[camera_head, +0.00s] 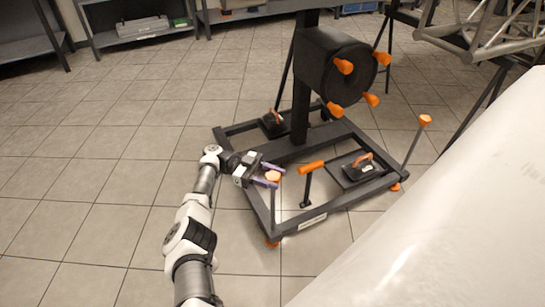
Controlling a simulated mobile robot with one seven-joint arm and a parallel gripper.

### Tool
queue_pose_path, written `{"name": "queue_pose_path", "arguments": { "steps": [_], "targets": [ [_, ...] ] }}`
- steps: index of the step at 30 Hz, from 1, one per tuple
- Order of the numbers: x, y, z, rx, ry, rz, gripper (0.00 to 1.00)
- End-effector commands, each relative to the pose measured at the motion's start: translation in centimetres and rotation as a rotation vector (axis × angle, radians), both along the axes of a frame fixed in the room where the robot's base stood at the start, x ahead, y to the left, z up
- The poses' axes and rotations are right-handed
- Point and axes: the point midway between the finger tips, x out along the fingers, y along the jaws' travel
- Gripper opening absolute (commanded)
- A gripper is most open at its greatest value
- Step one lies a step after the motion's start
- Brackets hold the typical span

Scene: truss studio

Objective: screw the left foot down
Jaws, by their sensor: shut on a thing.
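My gripper (268,176) reaches in from the left and its purple-tipped fingers are shut around an orange knob (272,177) at the front left side of a black base frame (311,216). An orange foot (273,244) shows under the frame's front corner, and another orange foot (395,187) shows under the right corner. An orange knob on a tall rod (425,120) stands at the right corner. How the gripped knob joins the foot below is too small to tell.
A black drum (335,66) with several orange knobs stands on the frame. An orange-handled lever (311,167) rises right of my gripper. Weights (359,170) sit on the base. A white surface (450,220) fills the lower right. Tiled floor (90,190) at left is clear.

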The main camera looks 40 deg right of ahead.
Motion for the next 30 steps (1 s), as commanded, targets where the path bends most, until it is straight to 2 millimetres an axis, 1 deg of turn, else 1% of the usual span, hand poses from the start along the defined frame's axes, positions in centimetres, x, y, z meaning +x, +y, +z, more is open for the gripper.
{"name": "queue_pose_path", "arguments": {
  "steps": [1,11,12,16,30],
  "targets": [
    [-0.3,-0.15,-0.04,-0.001,0.002,-0.011,0.2],
    [-0.34,-0.16,0.01,-0.001,0.002,-0.013,0.2],
    [-0.34,-0.17,0.01,-0.001,0.002,-0.013,0.47],
    [-0.25,-0.12,0.02,-0.001,0.002,-0.01,0.64],
    [-0.35,-0.22,0.11,0.0,0.001,-0.006,0.64]
  ]
}}
